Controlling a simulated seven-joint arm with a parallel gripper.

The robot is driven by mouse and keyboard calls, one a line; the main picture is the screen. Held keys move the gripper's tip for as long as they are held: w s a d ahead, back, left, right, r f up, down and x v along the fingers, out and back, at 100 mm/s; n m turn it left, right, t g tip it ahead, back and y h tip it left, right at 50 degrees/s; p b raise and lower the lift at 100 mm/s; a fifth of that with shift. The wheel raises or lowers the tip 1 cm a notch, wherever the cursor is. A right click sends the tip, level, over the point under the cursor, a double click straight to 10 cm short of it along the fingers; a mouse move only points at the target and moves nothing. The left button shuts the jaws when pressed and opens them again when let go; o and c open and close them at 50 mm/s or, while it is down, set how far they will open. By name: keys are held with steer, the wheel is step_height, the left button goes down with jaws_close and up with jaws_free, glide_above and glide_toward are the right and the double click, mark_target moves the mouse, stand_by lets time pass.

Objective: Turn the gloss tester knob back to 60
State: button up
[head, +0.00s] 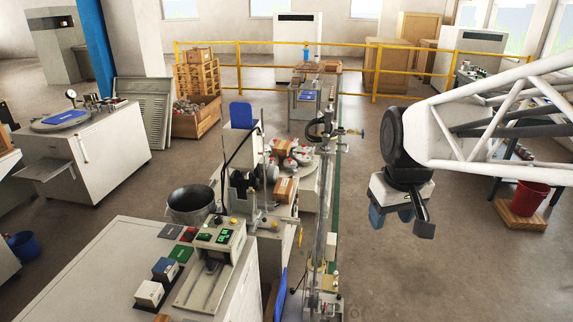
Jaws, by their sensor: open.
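A grey tester with green lit displays (217,240) stands on the pale bench at the lower middle of the head view. It looks like the gloss tester, but I cannot read a label. Small round parts show along its top, one of them yellow (233,221). I cannot tell which part is the knob or what it is set to. My gripper (401,224) hangs at the right, well apart from the tester and off to its right. Its two fingers are spread, with nothing between them.
The pale bench (90,275) also holds small sample blocks, one white-topped (149,293). A narrow line with upright posts (322,245) stands between tester and gripper. A dark bucket (190,204) is behind the bench. A red bucket (531,194) stands far right. Floor below my gripper is clear.

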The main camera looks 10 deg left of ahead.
steer(key=w+a+f+n, duration=0.1)
steer(key=w+a+n, duration=0.2)
steer(key=w+a, duration=0.75)
steer(key=n+g, duration=0.2)
steer(key=n, duration=0.8)
glide_above(217, 217)
steer(key=f, duration=1.9)
steer(key=shift+d+f, duration=0.3)
steer(key=shift+d, duration=0.1)
steer(key=shift+a+f, duration=0.3)
steer(key=shift+a, duration=0.1)
steer(key=shift+f, duration=3.9)
